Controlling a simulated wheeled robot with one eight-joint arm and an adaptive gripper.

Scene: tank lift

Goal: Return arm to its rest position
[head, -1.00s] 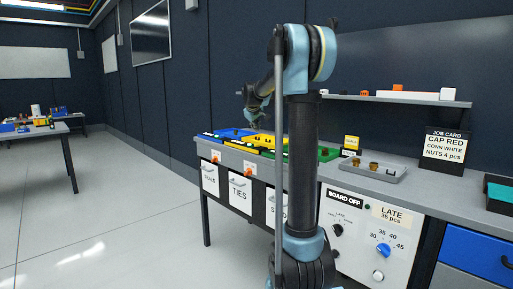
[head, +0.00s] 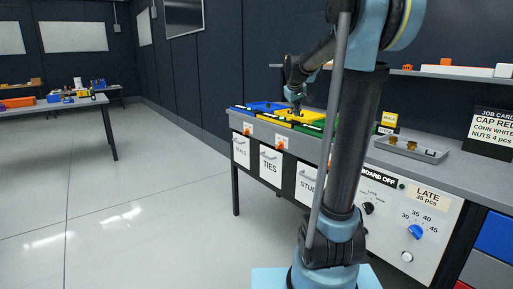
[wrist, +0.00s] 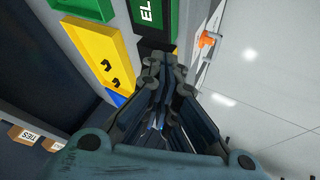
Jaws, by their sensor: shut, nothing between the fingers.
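My gripper (wrist: 165,85) fills the lower middle of the wrist view, its dark fingers brought together with nothing between them. It hangs above the bench's front edge, over the coloured trays. In the head view my gripper (head: 296,108) is small and partly hidden beyond my own arm, near the yellow tray (head: 284,113). The yellow tray (wrist: 90,58) in the wrist view holds two small dark pieces. A green tray (wrist: 88,8) lies beside it.
The bench carries a grey tray (head: 412,146) with small brass-coloured parts. A shelf (head: 440,73) holds white and orange items above it. A control panel with a blue knob (head: 415,231) faces front. Open floor (head: 140,190) lies left, before another table (head: 60,105).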

